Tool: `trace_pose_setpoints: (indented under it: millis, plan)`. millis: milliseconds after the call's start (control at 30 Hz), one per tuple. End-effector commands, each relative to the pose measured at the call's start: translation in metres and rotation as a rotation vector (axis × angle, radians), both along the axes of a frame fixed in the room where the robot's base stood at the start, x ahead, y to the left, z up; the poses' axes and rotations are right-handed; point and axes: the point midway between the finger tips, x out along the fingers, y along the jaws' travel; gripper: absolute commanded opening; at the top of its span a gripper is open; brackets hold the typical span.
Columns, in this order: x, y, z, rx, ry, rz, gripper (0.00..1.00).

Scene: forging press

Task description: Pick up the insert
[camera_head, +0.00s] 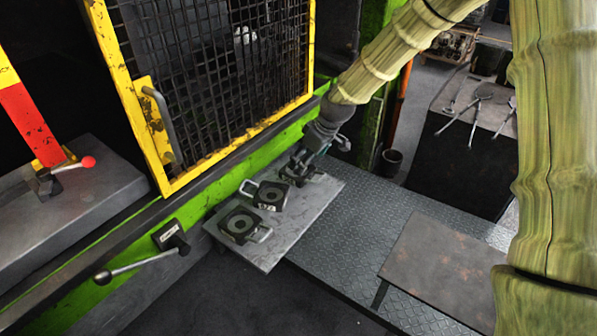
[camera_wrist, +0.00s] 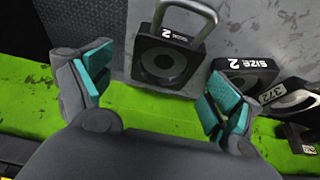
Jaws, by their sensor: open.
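Dark square inserts with round recesses and loop handles lie on a grey metal plate table (camera_head: 285,232). In the head view one insert (camera_head: 240,225) is at the near left and another insert (camera_head: 270,196) is just behind it. My gripper (camera_head: 299,170) is low over the table's far end, partly hiding what is beneath it. In the wrist view, my gripper (camera_wrist: 160,92) is open, teal pads apart. An insert marked 2 (camera_wrist: 172,62) lies beyond the gap between the fingers, its handle pointing away. An insert marked SIZE 2 (camera_wrist: 246,72) and another dark insert (camera_wrist: 290,97) are to the right.
A yellow-framed mesh guard (camera_head: 215,75) and green press bed edge border the table on the left. A lever with a black knob (camera_head: 140,266) sticks out at the near left. Tools lie on a bench (camera_head: 470,105) at the back right.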

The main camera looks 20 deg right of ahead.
Motion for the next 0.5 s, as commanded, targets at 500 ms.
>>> trace_pose_setpoints:
  millis: [500]
  plan:
    - [0.011, 0.013, -0.027, -0.002, 0.001, 0.001, 0.91]
